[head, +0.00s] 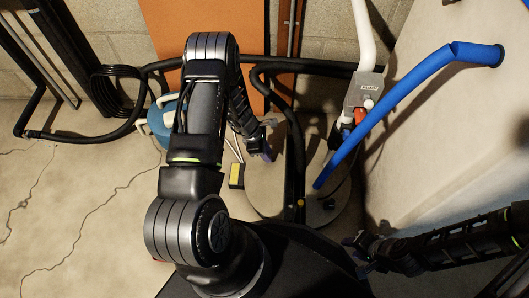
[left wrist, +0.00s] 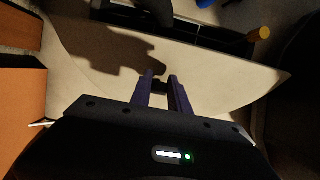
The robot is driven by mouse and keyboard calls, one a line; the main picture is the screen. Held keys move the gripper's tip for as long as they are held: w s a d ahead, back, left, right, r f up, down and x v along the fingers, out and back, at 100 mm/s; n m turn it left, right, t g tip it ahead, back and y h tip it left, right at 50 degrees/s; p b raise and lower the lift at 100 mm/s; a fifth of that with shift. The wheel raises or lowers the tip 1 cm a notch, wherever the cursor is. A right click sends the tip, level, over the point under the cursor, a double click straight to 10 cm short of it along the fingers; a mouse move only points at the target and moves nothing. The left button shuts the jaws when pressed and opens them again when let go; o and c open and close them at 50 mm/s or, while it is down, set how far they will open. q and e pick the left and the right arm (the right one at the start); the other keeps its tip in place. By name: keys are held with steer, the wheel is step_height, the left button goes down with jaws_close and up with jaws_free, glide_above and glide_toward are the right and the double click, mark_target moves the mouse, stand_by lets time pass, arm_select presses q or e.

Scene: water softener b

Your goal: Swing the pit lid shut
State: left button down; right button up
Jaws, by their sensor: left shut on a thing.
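The pit lid (head: 262,190) is a pale beige half-disc in the middle of the head view, beside a dark straight bar. In the left wrist view the lid (left wrist: 225,78) fills much of the picture, with its curved edge toward me. My left gripper (head: 267,152) is over the lid. In the left wrist view its purple fingers (left wrist: 161,90) are shut on a small dark part at the lid, which looks like a handle. The lid's exact tilt is hard to tell. My right gripper (head: 358,255) is at the lower right, apart from the lid, and looks open and empty.
A blue pipe (head: 400,100) slants down to the pit's right half (head: 340,192). A grey pump box (head: 364,90) with a white pipe stands behind. A yellow-labelled box (head: 237,176) lies left of the lid. Black hoses run along the wall. Cracked floor at left is open.

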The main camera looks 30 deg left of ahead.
mark_target(278, 159)
arm_select(q)
steer(key=shift+d, duration=0.15)
steer(key=shift+w+d+f+b, duration=0.3)
steer(key=shift+d+f+b, duration=0.2)
steer(key=shift+f+b, duration=0.15)
steer(key=shift+w+d+f+b, duration=0.3)
steer(key=shift+d+f+b, duration=0.25)
steer(key=shift+f, duration=0.1)
steer(key=shift+w+d+f, duration=0.1)
steer(key=shift+d+f, duration=0.05)
steer(key=shift+d, duration=0.05)
steer(key=b+x, duration=0.3)
steer(key=shift+w+d+f, duration=0.2)
steer(key=shift+d+f, duration=0.1)
steer(key=c, duration=1.2)
jaws_free()
steer(key=shift+r, duration=0.15)
steer(key=shift+o, duration=0.2)
